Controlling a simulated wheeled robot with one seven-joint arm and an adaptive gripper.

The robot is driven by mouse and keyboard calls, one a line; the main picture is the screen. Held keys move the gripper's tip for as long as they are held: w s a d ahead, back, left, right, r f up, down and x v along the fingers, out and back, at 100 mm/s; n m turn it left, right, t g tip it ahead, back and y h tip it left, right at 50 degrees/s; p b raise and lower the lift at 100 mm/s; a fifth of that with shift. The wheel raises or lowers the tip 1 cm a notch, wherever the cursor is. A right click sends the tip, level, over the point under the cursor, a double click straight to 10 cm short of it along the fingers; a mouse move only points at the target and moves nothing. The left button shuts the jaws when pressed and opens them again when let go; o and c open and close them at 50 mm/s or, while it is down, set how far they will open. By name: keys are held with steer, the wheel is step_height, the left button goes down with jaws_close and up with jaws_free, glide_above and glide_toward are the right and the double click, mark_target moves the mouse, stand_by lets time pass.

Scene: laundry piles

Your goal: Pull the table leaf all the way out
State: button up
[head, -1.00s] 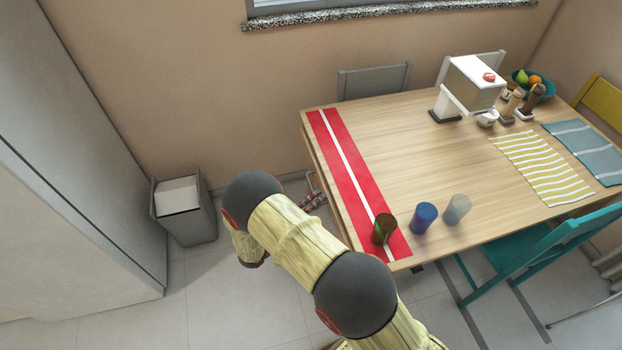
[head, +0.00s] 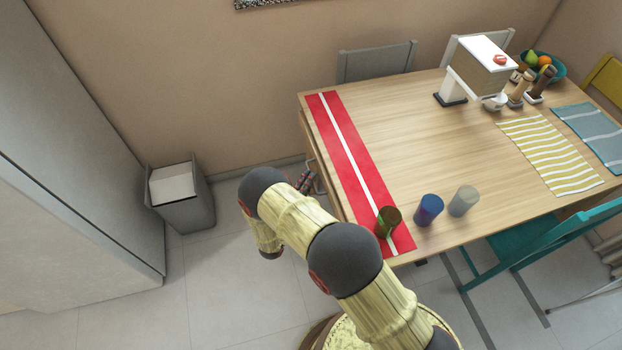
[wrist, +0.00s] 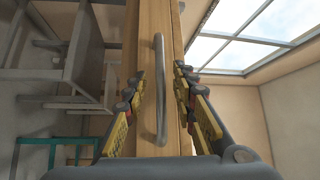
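The wooden table (head: 440,140) stands at the right in the head view. The wooden leaf edge (wrist: 148,25) runs up the middle of the wrist view and carries a long grey metal bar handle (wrist: 160,85). My gripper (wrist: 157,85) is open, with one finger on each side of the handle and gaps visible between. In the head view my gripper (head: 306,182) is small, low beside the table's left side, partly hidden by my arm. The leaf's extent under the tabletop is hidden.
A blue cup (head: 428,209) and a grey cup (head: 463,200) stand nearby. A grey bin (head: 183,205) stands left; floor between is clear.

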steer(key=shift+w+d+r, duration=0.1)
steer(key=shift+w+d, duration=0.3)
steer(key=shift+w, duration=0.2)
steer(key=c, duration=0.3)
steer(key=c, duration=0.4)
jaws_close()
